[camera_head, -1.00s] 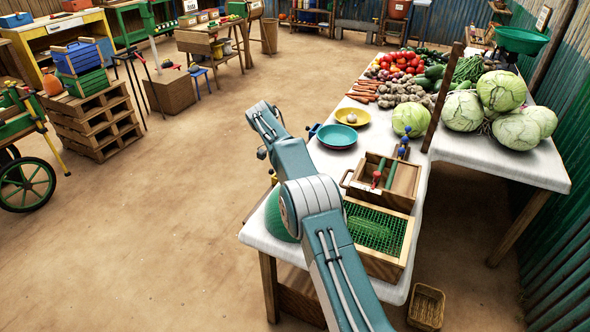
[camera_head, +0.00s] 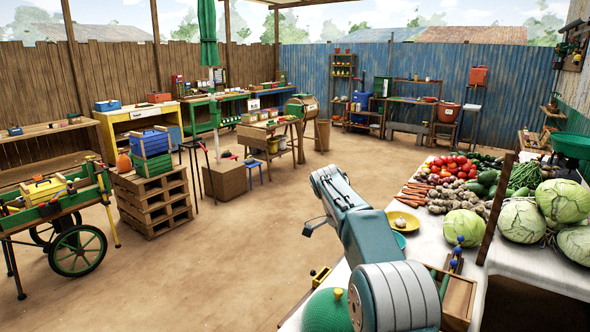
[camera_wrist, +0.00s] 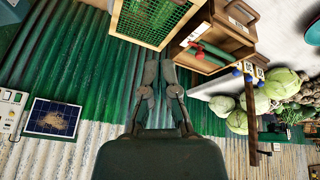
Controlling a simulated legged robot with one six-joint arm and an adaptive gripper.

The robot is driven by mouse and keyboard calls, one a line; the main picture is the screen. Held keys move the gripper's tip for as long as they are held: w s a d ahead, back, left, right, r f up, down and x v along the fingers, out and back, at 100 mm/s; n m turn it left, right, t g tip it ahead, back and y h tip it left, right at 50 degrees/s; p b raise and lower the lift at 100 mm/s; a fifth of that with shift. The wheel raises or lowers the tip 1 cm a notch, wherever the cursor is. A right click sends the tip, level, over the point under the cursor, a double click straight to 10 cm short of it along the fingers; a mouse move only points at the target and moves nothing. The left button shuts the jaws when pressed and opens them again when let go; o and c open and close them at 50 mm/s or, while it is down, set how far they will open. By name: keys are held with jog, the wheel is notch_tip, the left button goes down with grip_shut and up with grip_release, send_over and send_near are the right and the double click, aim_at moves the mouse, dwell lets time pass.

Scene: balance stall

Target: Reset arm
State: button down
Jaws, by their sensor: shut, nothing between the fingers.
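In the wrist view my gripper (camera_wrist: 160,68) is shut, with its two dark fingers close together and nothing between them. It is clear of everything I can see there. In the head view my arm (camera_head: 372,235) reaches up from the lower right, in front of the white-topped stall table (camera_head: 430,240). The gripper itself cannot be made out clearly in the head view.
Cabbages (camera_head: 522,220), tomatoes and a yellow bowl (camera_head: 403,222) are on the table. A green dome (camera_head: 326,312) lies beside my arm. The wrist view shows a mesh-topped wooden box (camera_wrist: 155,18) and a corrugated wall (camera_wrist: 85,60). Open floor (camera_head: 220,240) lies left.

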jog(key=s+r+n+t+y, duration=0.1)
jog(key=s+r+n, duration=0.25)
jog(key=s, duration=0.25)
jog(key=s+d+r+n+t+y, duration=0.1)
jog(key=s+r+n+t, duration=0.2)
jog(key=s, duration=0.4)
jog(key=s+r+n+y, duration=0.1)
jog(key=s+r+n, duration=0.3)
jog(key=s, duration=0.2)
jog(key=s+f+n+t, duration=0.1)
jog(key=s+f+n, duration=0.2)
jog(key=s, duration=0.6)
jog(key=s+f+n+t+y, duration=0.1)
jog(key=s+f+n, duration=0.3)
jog(key=s, duration=0.5)
jog(key=shift+s+a+f+n+t, duration=0.25)
jog(key=shift+a+n+t, duration=0.2)
jog(key=shift+n+t, duration=0.4)
